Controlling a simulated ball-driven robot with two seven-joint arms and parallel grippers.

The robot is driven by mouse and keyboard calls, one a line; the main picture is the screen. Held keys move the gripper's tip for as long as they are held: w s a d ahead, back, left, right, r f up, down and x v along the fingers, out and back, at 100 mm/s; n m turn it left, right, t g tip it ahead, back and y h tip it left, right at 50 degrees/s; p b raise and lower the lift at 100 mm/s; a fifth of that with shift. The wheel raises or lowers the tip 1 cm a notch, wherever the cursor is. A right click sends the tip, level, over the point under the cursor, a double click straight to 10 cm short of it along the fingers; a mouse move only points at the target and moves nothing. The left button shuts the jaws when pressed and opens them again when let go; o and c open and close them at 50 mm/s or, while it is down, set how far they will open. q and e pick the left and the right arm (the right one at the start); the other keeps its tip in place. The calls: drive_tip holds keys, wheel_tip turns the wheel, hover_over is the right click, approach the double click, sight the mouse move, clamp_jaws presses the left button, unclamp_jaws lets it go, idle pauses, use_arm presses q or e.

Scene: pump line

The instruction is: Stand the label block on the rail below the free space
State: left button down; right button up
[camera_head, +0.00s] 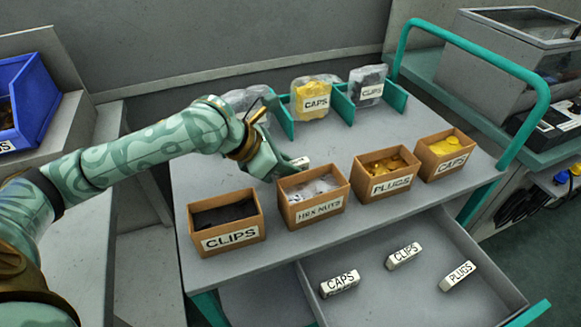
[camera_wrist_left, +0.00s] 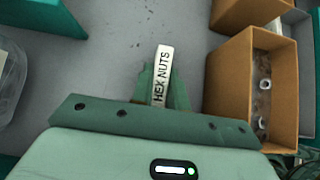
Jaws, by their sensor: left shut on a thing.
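The white label block reading HEX NUTS (camera_wrist_left: 163,72) is held upright in the picture between the fingers of my left gripper (camera_wrist_left: 163,92) in the left wrist view. In the head view the block (camera_head: 300,162) is a small white piece at the tip of my left gripper (camera_head: 288,168), above the cart top behind the HEX NUTS box. Teal dividers (camera_head: 342,104) at the back of the cart part several clear bags, among them CAPS (camera_head: 314,98) and CLIPS (camera_head: 367,86). I cannot clearly make out the rail or the free space; my arm hides part of the left end.
Along the cart's front stand open boxes CLIPS (camera_head: 227,222), HEX NUTS (camera_head: 313,196), PLUGS (camera_head: 386,173) and CAPS (camera_head: 444,155). An open drawer (camera_head: 400,285) below holds label blocks CAPS (camera_head: 340,284), CLIPS (camera_head: 403,256) and PLUGS (camera_head: 457,276). The cart's middle is clear.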

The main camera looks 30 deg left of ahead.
use_arm(q)
drive_tip(key=shift+s+r, duration=0.1)
drive_tip(key=c, duration=1.4)
unclamp_jaws()
